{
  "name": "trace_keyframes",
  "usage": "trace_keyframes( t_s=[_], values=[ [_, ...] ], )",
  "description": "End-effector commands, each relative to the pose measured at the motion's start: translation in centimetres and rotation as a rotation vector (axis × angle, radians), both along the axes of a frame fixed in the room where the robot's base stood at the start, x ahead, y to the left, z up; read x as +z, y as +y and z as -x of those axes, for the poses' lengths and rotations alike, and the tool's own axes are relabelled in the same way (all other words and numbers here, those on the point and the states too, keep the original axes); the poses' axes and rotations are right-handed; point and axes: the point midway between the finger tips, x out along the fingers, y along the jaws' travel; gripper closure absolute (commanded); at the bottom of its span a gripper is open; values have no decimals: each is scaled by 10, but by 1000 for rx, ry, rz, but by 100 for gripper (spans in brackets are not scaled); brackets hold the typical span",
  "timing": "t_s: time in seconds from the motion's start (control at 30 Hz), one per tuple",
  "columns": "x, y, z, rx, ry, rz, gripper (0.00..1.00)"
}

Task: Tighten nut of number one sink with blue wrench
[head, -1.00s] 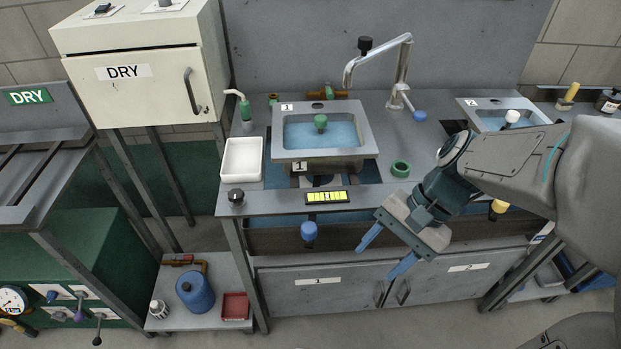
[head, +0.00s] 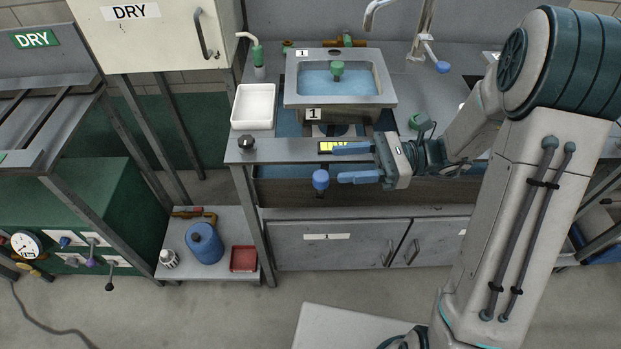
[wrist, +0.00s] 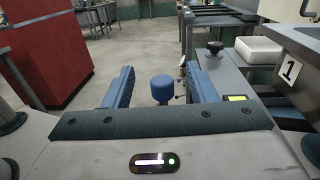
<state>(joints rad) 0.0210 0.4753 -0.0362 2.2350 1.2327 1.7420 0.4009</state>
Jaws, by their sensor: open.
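Sink number one (head: 290,98) is a grey basin with blue water and a green knob, set in the counter and labelled 1. A blue round-headed piece (head: 320,179) is at the front of the counter below the display; whether it is the blue wrench's handle I cannot tell. My gripper (head: 336,164) is open and empty, its blue fingers pointing left, just right of this piece. In the wrist view, the blue head (wrist: 162,88) appears ahead between the two fingers, apart from both. The nut cannot be made out; the space under the basin is dark.
A yellow display (head: 327,147) lies on the counter's front edge behind my upper finger. A black knob (head: 246,142) and white tray (head: 253,106) are left of the sink. A low shelf holds a blue jug (head: 204,243) and red tray (head: 243,259). Floor in front is open.

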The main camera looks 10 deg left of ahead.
Motion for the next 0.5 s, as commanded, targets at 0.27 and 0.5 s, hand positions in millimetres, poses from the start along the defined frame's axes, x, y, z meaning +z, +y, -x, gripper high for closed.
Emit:
trace_keyframes(
  t_s=[0.27,0.5],
  values=[
    [-39,16,7,6,-1,0,48],
    [-39,55,20,4,-2,2,48]
  ],
)
